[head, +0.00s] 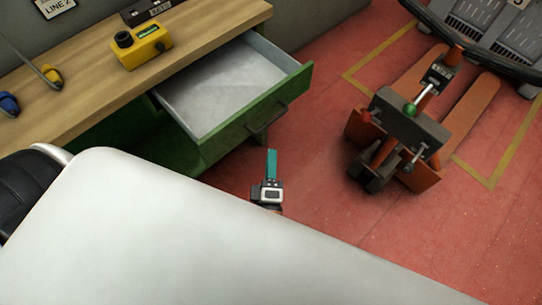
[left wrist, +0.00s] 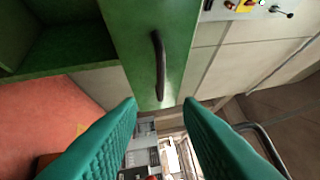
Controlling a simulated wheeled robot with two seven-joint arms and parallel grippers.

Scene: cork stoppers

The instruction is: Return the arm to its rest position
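My left gripper (head: 272,158) shows small in the head view, in front of the open drawer's handle side and apart from it. Its teal fingers are seen nearly edge-on there. In the left wrist view the two ribbed teal fingers of my left gripper (left wrist: 160,104) stand wide apart with nothing between them. A dark bar handle (left wrist: 159,65) on a green drawer front (left wrist: 130,35) lies beyond the fingertips. My right gripper is in neither view. A large white link of my own body hides the lower part of the head view.
The drawer (head: 225,85) is pulled out from the wooden workbench (head: 75,85) and looks empty. A yellow device (head: 143,50) stands on the bench. An orange pallet truck (head: 405,135) stands on the red floor (head: 318,165) at right. Bare floor lies between drawer and truck.

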